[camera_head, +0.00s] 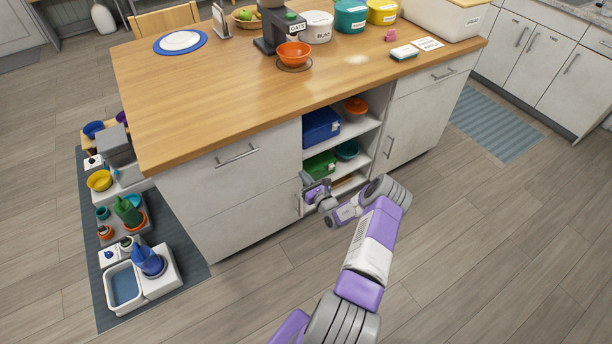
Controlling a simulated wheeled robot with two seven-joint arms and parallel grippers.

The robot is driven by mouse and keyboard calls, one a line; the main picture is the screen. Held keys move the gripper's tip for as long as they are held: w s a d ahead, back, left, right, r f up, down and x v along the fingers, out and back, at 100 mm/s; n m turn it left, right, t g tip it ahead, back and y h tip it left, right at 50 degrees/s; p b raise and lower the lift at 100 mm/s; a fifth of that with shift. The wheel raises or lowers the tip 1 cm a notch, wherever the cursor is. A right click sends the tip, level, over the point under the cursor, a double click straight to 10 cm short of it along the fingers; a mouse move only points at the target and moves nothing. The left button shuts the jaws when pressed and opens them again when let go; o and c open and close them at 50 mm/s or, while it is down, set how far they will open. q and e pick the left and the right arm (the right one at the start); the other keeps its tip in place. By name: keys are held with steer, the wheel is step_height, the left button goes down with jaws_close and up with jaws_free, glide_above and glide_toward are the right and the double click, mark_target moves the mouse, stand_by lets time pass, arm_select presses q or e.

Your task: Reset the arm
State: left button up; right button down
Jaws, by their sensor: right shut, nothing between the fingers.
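My right arm reaches up from the bottom of the head view. Its gripper (313,188) is shut and empty, in front of the lower part of the open shelf unit (367,138) in the wooden-topped island (220,95). A green box (319,165) lies on the shelf just behind and above the gripper; I cannot tell whether they touch. A blue box (320,127) stands on the shelf above. My left gripper is not in view.
An orange bowl (294,53), a dispenser (282,27) and several labelled containers stand on the island top. Pet bowls and feeders, including a blue-topped one (149,260), stand on a mat (188,283) at left.

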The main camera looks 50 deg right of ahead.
steer(key=shift+s+a, duration=0.1)
steer(key=shift+s, duration=0.25)
steer(key=w+a+f+n+g+y, duration=0.15)
steer(key=a+n+y, duration=0.3)
steer(key=a, duration=0.65)
steer(key=a+f+n+g+y, duration=0.2)
steer(key=a+n+g+y, duration=0.3)
steer(key=a, duration=0.6)
steer(key=a+f+n+g+y, duration=0.1)
steer(key=a+n+y, duration=0.4)
steer(key=a, duration=0.6)
steer(key=s+a+n+g+h, duration=0.2)
steer(key=s+a+n+g, duration=0.2)
steer(key=s+a+n, duration=0.3)
steer(key=s+a+n+g+h, duration=0.2)
steer(key=s+a+n+g, duration=0.3)
steer(key=s+a+n, duration=0.3)
steer(key=s+n, duration=0.3)
steer(key=n, duration=0.4)
steer(key=shift+s+f+n, duration=0.15)
steer(key=shift+s+n, duration=0.15)
steer(key=shift+n, duration=0.05)
